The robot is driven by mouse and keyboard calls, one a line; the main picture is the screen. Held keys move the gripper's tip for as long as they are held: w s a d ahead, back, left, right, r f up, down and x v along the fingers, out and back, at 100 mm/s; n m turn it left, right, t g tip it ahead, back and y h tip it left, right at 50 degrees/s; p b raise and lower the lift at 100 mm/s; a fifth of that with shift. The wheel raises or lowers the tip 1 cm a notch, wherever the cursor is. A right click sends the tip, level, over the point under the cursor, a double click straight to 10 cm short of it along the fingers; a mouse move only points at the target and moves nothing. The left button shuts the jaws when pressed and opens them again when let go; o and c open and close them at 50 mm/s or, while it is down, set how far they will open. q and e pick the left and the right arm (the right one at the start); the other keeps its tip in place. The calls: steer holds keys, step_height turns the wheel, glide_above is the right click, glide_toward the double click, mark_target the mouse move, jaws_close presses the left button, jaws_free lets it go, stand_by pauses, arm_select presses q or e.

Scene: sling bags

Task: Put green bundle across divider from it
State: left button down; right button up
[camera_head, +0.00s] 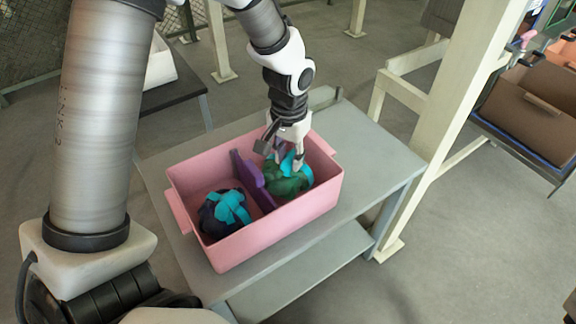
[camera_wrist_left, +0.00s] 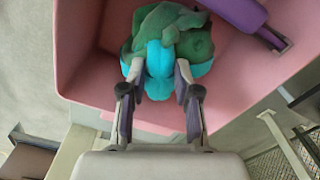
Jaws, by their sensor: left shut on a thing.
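A pink crate (camera_head: 235,262) stands on a grey table, with a purple divider (camera_head: 262,196) splitting it into two compartments. The green bundle (camera_head: 287,185) with a cyan strap lies in the right compartment. A dark navy bundle (camera_head: 222,211) with a cyan strap lies in the left compartment. My left gripper (camera_head: 286,165) reaches into the right compartment from above and is shut on the green bundle. In the left wrist view its fingers (camera_wrist_left: 155,80) pinch the cyan strap on the green bundle (camera_wrist_left: 165,32). My right gripper is not in view.
The grey table (camera_head: 375,160) has free room right of the crate. A cream post (camera_head: 440,130) stands right of the table. Brown boxes (camera_head: 530,105) sit on a rack at far right. A white bin (camera_head: 160,65) is at the back left.

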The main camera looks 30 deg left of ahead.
arm_select(q)
step_height(320, 180, down, 3)
steer(key=shift+f, duration=0.1)
steer(key=shift+w, duration=0.1)
steer(key=shift+f, duration=0.1)
steer(key=c, duration=0.8)
jaws_free()
step_height(320, 180, up, 12)
steer(key=shift+r+p, duration=0.2)
steer(key=shift+p, duration=0.95)
